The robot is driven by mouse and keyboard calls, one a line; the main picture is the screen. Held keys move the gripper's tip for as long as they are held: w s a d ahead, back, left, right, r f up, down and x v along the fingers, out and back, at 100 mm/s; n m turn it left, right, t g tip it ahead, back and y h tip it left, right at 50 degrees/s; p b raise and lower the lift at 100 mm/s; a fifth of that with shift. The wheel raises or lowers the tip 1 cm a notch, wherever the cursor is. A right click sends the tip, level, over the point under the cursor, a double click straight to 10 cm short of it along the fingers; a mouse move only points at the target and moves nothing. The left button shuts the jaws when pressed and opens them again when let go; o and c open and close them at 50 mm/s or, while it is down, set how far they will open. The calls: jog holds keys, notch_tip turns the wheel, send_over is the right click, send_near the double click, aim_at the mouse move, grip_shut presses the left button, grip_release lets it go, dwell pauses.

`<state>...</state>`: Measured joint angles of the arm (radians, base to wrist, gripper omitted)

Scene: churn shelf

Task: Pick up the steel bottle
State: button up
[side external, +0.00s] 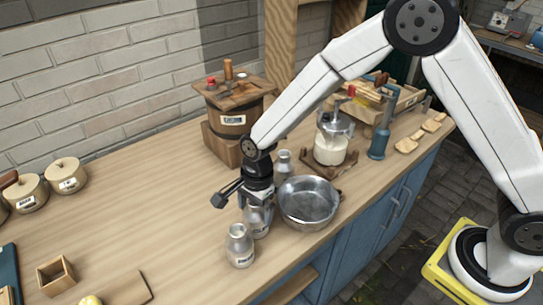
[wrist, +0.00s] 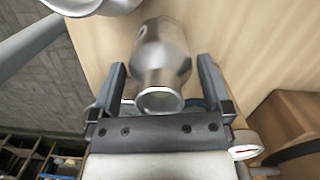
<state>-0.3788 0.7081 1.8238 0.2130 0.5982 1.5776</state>
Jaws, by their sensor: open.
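Three steel bottles show in the side view. One (side external: 239,246) stands nearest the front edge, one (side external: 257,220) stands directly under my gripper, and one (side external: 284,165) stands behind, beside the steel bowl. My gripper (side external: 243,198) points down over the middle one, its fingers spread. In the wrist view, a steel bottle (wrist: 160,55) lies between the two open fingers of my gripper (wrist: 162,72), with its mouth close to the palm. A gap shows on each side, so the fingers seem not to press on it. The gripper partly hides this bottle's top in the side view.
A steel bowl (side external: 309,203) stands close to the right of the bottle. A wooden churn (side external: 232,120) and a glass jar (side external: 331,145) stand behind. Lidded pots (side external: 66,175) and a small wooden box (side external: 56,274) are at left. The counter's left middle (side external: 140,210) is clear.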

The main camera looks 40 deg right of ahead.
jog(key=shift+f, duration=0.3)
jog(key=c, duration=1.3)
jog(key=shift+r, duration=0.15)
jog(key=shift+c, duration=0.2)
jog(key=shift+r, duration=0.7)
jog(key=s+d+r, duration=0.2)
jog(key=s+r, duration=0.3)
jog(key=s, duration=0.1)
jog(key=s+d+r, duration=0.2)
jog(key=s+r, duration=0.4)
jog(key=s, duration=0.1)
jog(key=shift+d+r, duration=0.2)
jog(key=shift+d, duration=0.15)
